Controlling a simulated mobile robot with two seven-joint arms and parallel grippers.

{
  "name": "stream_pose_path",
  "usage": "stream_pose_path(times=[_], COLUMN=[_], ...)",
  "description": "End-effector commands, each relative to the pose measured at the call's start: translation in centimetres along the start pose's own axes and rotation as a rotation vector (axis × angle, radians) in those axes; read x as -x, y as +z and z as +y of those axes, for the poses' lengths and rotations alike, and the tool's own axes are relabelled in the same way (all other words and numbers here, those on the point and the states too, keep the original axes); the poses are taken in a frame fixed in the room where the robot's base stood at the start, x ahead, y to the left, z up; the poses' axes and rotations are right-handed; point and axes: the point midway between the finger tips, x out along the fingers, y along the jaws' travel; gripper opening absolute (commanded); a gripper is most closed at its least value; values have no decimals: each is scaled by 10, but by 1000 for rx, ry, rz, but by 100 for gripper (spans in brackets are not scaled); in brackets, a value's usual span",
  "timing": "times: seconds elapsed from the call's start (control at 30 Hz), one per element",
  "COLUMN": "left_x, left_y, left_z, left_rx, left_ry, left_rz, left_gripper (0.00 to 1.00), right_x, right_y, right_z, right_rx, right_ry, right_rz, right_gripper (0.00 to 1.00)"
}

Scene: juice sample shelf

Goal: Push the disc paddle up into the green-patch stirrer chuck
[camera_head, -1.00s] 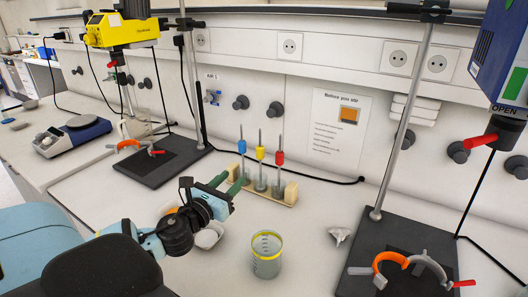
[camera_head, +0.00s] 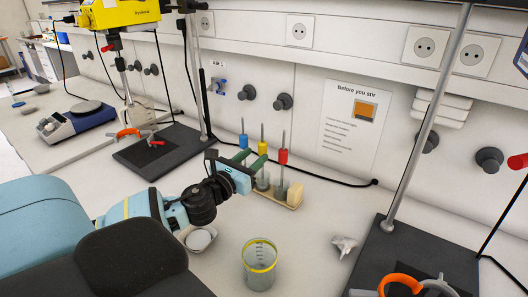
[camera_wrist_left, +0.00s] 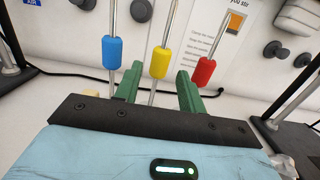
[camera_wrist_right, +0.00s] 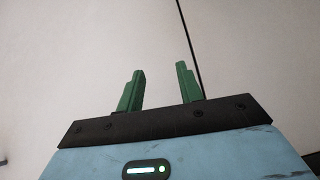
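Three stirring paddles with steel shafts stand in a wooden rack (camera_head: 294,199): a blue-collared one (camera_head: 243,143), a yellow-collared one (camera_head: 262,148) and a red-collared one (camera_head: 283,157). Their lower ends are hard to see, so I cannot tell which is the disc paddle. My left gripper (camera_head: 249,161) is open at the rack. In the left wrist view the yellow collar (camera_wrist_left: 160,63) shows between its fingers, with gaps both sides. My right gripper (camera_wrist_right: 160,75) is open and empty before a pale surface. The blue stirrer (camera_head: 522,55) is mostly cut off at right; its green patch is hidden.
A yellow stirrer (camera_head: 120,14) hangs at the left. An orange clamp (camera_head: 400,284) is over the right stand base, beside its pole (camera_head: 428,120).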

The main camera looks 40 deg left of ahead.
Motion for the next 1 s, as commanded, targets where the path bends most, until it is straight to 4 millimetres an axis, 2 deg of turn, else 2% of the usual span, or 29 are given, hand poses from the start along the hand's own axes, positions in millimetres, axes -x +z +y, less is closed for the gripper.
stream_pose_path(times=[0.07,0.4,0.83,0.87,1.0], left_x=[-11,-44,-50,-50,-50], left_y=[-2,1,1,1,1], left_z=[0,0,0,0,0], left_rx=[-1,0,0,0,0], left_ry=[0,1,0,0,0], left_rz=[1,-2,-1,0,-1], left_gripper=[40,40,40,39,20], right_x=[-3,-4,-4,-4,-3], right_y=[8,2,2,2,3], right_z=[-2,-4,-2,-2,-1], right_rx=[-8,-15,-5,-4,-2], right_ry=[-2,-2,-2,-2,-2], right_rz=[-13,-2,-3,-3,-3], right_gripper=[36,36,36,36,36])
